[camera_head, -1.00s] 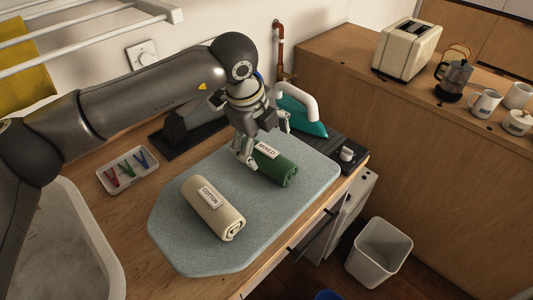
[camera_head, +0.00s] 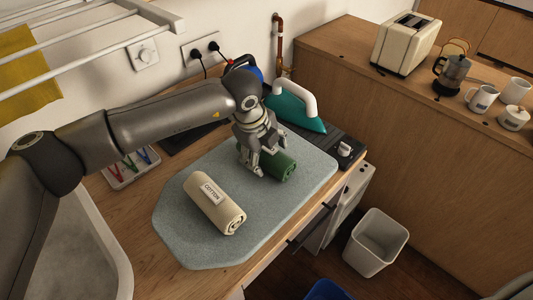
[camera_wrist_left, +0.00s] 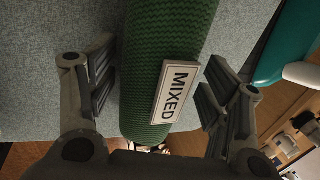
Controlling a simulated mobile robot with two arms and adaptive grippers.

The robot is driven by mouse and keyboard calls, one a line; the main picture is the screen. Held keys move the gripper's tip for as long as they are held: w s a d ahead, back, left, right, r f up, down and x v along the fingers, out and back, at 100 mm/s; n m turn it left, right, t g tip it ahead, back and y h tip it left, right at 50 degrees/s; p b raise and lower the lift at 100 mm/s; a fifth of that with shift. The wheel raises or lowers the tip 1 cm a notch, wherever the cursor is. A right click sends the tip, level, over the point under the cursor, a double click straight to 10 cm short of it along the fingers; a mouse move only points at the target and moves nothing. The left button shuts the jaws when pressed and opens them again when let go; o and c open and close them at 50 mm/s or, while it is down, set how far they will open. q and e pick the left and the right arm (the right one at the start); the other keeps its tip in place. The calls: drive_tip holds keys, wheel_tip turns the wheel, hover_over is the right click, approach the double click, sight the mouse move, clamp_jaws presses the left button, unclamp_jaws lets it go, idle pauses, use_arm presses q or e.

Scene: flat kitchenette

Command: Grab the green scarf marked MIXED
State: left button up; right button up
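The rolled green scarf (camera_head: 283,166) lies on the grey pad (camera_head: 175,225). Its white MIXED label (camera_wrist_left: 174,92) faces my wrist camera, and the scarf's knit body (camera_wrist_left: 165,35) fills the middle of that view. My left gripper (camera_head: 266,160) is over the scarf from above and partly hides it. In the wrist view my left gripper (camera_wrist_left: 158,88) is open, with one finger on each side of the scarf. A gap shows at the left finger; the right finger is close to the label side, and I cannot tell if it touches. My right gripper is not in view.
A rolled cream scarf marked COTTON (camera_head: 214,203) lies nearby on the pad. A teal iron (camera_head: 297,110) stands just behind the green scarf. A tray of coloured pegs (camera_head: 130,167) and a sink (camera_head: 80,250) are at left. A white bin (camera_head: 376,242) stands on the floor.

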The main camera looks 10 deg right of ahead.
use_arm(q)
drive_tip(key=c, duration=0.6)
drive_tip(key=shift+c, duration=0.2)
drive_tip(key=shift+r, duration=0.1)
